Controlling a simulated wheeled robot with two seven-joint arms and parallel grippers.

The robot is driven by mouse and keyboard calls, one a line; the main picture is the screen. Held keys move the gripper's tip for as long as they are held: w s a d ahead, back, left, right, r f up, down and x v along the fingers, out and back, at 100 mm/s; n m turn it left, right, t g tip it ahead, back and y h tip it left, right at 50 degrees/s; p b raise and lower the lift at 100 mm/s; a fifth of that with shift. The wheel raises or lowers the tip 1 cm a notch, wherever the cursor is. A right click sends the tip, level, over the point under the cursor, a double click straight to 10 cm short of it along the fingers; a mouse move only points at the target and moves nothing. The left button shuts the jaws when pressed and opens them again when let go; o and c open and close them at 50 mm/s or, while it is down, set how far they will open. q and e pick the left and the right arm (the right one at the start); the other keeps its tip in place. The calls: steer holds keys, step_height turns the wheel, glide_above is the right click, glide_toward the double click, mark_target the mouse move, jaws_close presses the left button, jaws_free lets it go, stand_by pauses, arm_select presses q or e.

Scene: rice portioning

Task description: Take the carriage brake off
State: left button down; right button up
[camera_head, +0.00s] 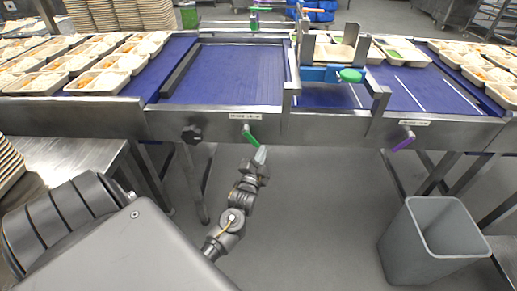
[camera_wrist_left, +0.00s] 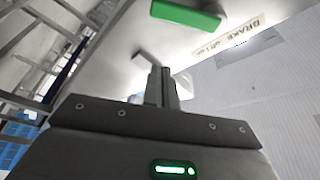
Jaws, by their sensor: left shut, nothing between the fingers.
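The green brake lever (camera_head: 251,138) sits on the front steel rail of the conveyor, under a small label, and tilts down to the right. In the left wrist view the green lever (camera_wrist_left: 187,14) is at the top, next to a label (camera_wrist_left: 240,34) that begins with "BRAKE". My left gripper (camera_head: 261,154) is just below the lever's lower end. In the left wrist view its fingers (camera_wrist_left: 160,82) are shut and empty, with a visible gap to the lever. The carriage (camera_head: 325,74), with a blue bar and green knob, stands over the belt. My right gripper is not in view.
A black knob (camera_head: 191,134) is left of the lever and a purple lever (camera_head: 403,141) is to the right on the same rail. Filled trays (camera_head: 97,82) line the left belt. A grey bin (camera_head: 425,245) stands on the floor at right. Floor beneath the rail is mostly open.

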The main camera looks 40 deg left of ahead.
mark_target(251, 137)
arm_select(q)
steer(key=x, duration=0.5)
steer(key=shift+w+a+r, duration=0.15)
steer(key=shift+w+r, duration=0.05)
steer(key=shift+w, duration=0.15)
steer(key=shift+s+a+f, duration=0.3)
steer(key=shift+a+f, duration=0.15)
steer(key=shift+a, duration=0.1)
steer(key=shift+s+a+f, duration=0.3)
steer(key=shift+a+f, duration=0.15)
steer(key=shift+a, duration=0.05)
steer(key=shift+s+a+f, duration=0.25)
steer(key=shift+a+f, duration=0.05)
steer(key=shift+a+p, duration=0.1)
steer(key=shift+p, duration=0.25)
